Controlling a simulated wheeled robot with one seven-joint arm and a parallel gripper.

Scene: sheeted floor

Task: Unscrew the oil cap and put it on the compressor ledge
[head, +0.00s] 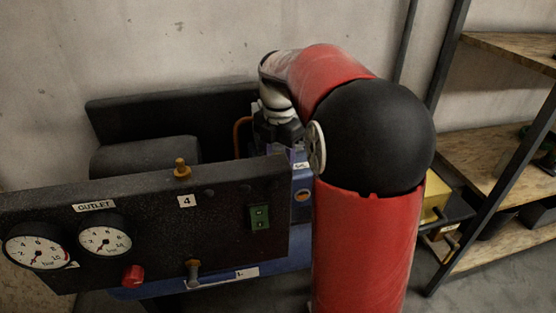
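The compressor stands ahead of me, with a dark front panel (150,235) and a blue body (302,183) partly showing behind it. My red and black arm reaches over its right side. My gripper (279,143) points down behind the panel's upper right corner, over the blue body. Its fingertips are mostly hidden, so I cannot tell whether they are open, shut or touching anything. I cannot make out the oil cap; the area below the gripper is hidden by the panel and my arm. I cannot tell which surface is the ledge.
The panel carries two gauges (105,239), a red knob (133,275), a green switch (259,217) and a brass fitting (182,169) on its top edge. A shelf rack (490,150) stands right, near a yellow object (436,202). A concrete wall is behind.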

